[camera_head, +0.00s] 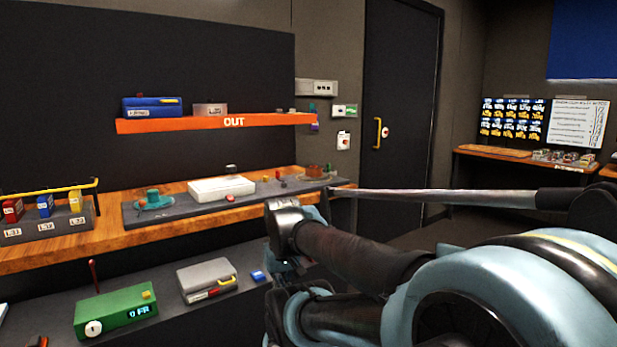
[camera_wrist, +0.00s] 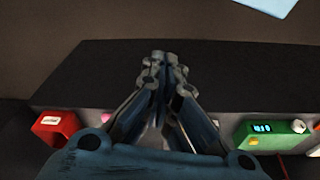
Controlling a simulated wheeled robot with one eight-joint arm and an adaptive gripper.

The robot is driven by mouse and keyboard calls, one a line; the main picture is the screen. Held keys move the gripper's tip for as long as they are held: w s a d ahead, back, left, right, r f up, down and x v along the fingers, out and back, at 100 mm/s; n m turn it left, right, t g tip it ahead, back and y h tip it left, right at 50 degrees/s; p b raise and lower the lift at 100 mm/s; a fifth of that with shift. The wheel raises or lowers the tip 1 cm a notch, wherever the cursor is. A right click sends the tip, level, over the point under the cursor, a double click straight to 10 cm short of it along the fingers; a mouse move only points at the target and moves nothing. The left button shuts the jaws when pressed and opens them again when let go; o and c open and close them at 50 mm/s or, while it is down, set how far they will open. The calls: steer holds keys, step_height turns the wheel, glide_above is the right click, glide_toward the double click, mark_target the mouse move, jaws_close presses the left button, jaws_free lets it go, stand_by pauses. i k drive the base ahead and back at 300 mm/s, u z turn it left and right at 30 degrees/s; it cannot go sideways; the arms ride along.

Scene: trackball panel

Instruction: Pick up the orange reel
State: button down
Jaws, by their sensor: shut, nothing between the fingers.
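No clear orange reel shows in either view. A small orange-brown object (camera_head: 314,171) sits near the right end of the grey panel (camera_head: 165,214) on the wooden bench in the head view; it is too small to tell whether it is a reel. My gripper (camera_wrist: 164,58) is shut and empty in the wrist view, its fingertips together over a dark surface. In the head view my arm fills the lower right, and its fingertips cannot be made out.
The grey panel also bears a teal round piece (camera_head: 153,200) and a white box (camera_head: 221,188). An orange shelf (camera_head: 200,123) hangs above. Below stand a green device (camera_head: 116,309), also in the wrist view (camera_wrist: 273,134), and a grey case (camera_head: 206,278). A red box (camera_wrist: 55,128) is left.

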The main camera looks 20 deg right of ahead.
mark_target(311, 171)
steer(key=z, duration=2.2)
steer(key=k, duration=1.2)
steer(key=u, duration=1.25)
steer(key=i, duration=0.65)
